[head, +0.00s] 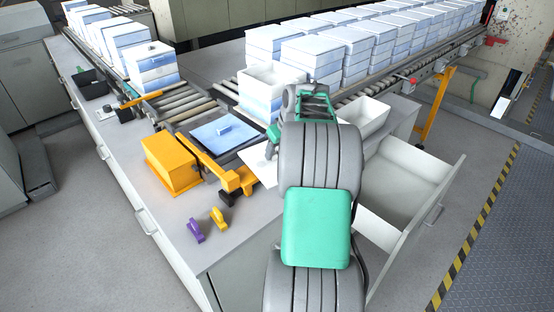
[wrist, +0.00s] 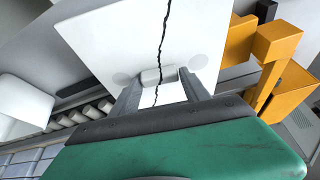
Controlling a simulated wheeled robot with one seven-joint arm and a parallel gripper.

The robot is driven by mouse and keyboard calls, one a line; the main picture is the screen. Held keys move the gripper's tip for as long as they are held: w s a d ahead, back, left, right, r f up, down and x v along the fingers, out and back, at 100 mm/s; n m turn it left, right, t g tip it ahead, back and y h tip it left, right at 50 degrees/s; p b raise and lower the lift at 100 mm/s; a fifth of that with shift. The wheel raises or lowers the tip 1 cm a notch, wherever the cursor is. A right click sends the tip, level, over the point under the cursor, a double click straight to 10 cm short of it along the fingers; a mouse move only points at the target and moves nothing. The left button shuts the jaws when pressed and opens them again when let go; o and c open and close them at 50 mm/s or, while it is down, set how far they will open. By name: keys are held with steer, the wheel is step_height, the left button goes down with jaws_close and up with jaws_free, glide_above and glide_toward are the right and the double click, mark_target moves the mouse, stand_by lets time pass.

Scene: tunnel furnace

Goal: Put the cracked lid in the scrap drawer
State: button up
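The cracked lid (wrist: 110,40) is a white plate with a dark jagged crack running across it and through its small white handle (wrist: 158,74). My gripper (wrist: 160,80) has its fingers at the two ends of this handle and looks shut on it. In the head view part of the white lid (head: 265,170) shows left of my arm, near the orange bracket; my arm hides the rest. I cannot tell its height above the bench. An open white drawer (head: 400,190), apparently the scrap drawer, stands pulled out right of my arm; its inside looks empty where visible.
An orange box (head: 172,165), orange bracket (head: 232,180), and purple (head: 195,230) and orange (head: 218,218) pieces are on the bench. A white bin (head: 365,118) stands behind the drawer. Stacked boxes line the back conveyor.

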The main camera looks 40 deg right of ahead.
jaws_close()
stand_by(0.3)
steer(key=shift+r, duration=0.2)
